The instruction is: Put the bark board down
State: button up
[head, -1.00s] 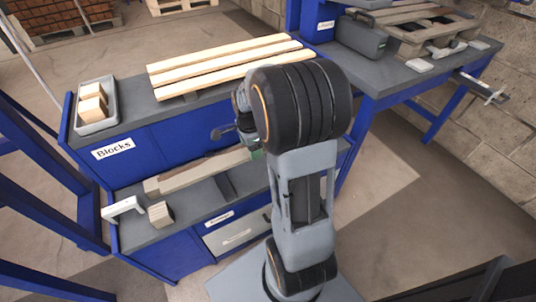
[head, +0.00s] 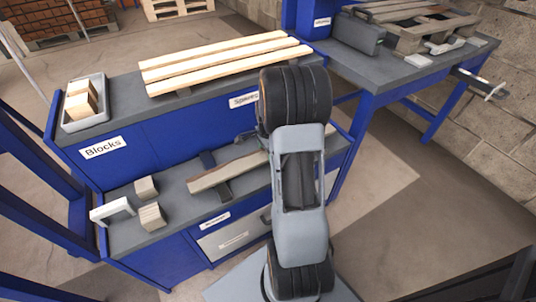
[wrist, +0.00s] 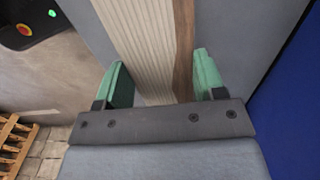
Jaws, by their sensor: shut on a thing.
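The bark board (head: 228,170) is a long pale plank with a brown edge. In the head view it lies lengthwise over the lower grey shelf, crossing dark supports (head: 226,190); whether it touches them I cannot tell. In the wrist view the board (wrist: 140,40) runs up from between the green finger pads, ribbed pale face with a brown strip on the right. My gripper (wrist: 160,80) is shut on the board.
Two wooden blocks (head: 151,217) and a white bracket (head: 112,210) stand at the shelf's left end. A tray (head: 85,116) of blocks and a pallet of pale slats (head: 220,62) are on the upper top. A blue bench (head: 405,68) with a grey case (head: 358,32) stands to the right.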

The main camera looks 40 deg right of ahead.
jog(key=shift+f, duration=0.4)
jog(key=shift+f, duration=0.15)
jog(key=o, duration=1.2)
notch_tip(320, 180, up, 12)
jog(key=f+p, duration=0.1)
jog(key=p, duration=0.3)
jog(key=s+a+r+n+t, duration=0.1)
jog(key=s+a+r+n, duration=0.1)
jog(key=s+a+n, duration=0.2)
jog(key=s+a+r+n+t, duration=0.1)
jog(key=s+a+r+n, duration=0.2)
jog(key=a+n, duration=0.6)
jog(key=s+a+r+n, duration=0.2)
jog(key=s+a+n, duration=0.3)
jog(key=a+n, duration=0.1)
jog(key=shift+a+r+n+t, duration=0.3)
jog(key=shift+a+r+t, duration=0.1)
jog(key=shift+a, duration=0.3)
